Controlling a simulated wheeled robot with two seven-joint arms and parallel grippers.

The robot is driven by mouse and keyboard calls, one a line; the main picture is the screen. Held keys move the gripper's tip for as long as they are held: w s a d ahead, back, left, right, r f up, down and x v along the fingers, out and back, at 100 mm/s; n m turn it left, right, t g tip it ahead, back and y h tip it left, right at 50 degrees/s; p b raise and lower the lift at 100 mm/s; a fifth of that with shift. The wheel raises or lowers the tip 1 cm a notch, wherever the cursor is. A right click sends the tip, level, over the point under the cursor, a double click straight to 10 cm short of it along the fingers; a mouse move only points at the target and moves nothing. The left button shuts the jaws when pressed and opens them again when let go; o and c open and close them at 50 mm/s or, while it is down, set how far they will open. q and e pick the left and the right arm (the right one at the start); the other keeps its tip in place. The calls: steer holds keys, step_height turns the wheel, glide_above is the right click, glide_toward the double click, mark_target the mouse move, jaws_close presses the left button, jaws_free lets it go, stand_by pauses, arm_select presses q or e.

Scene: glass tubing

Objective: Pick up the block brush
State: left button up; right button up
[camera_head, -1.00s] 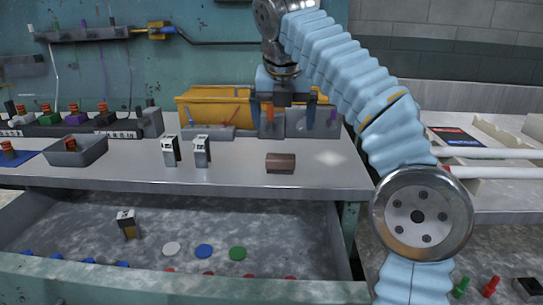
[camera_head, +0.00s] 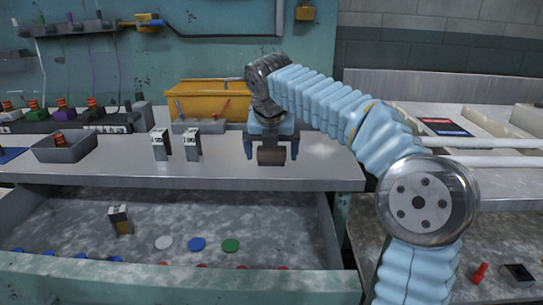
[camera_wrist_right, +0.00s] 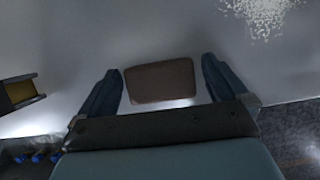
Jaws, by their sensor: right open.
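The block brush (camera_head: 271,156) is a small brown block lying on the grey bench top, near its front edge. In the right wrist view the brown block (camera_wrist_right: 160,81) lies between the two fingers, with a gap on each side. My right gripper (camera_head: 271,152) is open and comes down over the block from behind and above, one finger to each side. It also shows in the right wrist view (camera_wrist_right: 163,90) with its jaws apart. My left gripper is not in view.
Two small pale-faced blocks (camera_head: 161,145) (camera_head: 192,145) stand left of the gripper. A grey tray (camera_head: 64,149) is further left and a yellow bin (camera_head: 210,101) stands behind. Below the bench's front edge, an open drawer (camera_head: 75,225) holds coloured discs and a small block (camera_head: 120,220).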

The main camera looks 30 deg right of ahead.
steer(key=c, duration=1)
steer(key=shift+r, duration=0.1)
steer(key=shift+r, duration=0.55)
steer(key=s+a+r, duration=0.2)
steer(key=a+r, duration=0.2)
steer(key=s+a+r, duration=0.3)
steer(key=r, duration=0.1)
steer(key=s+a+r, duration=0.2)
steer(key=a+r, duration=0.2)
steer(key=shift+s+a, duration=0.35)
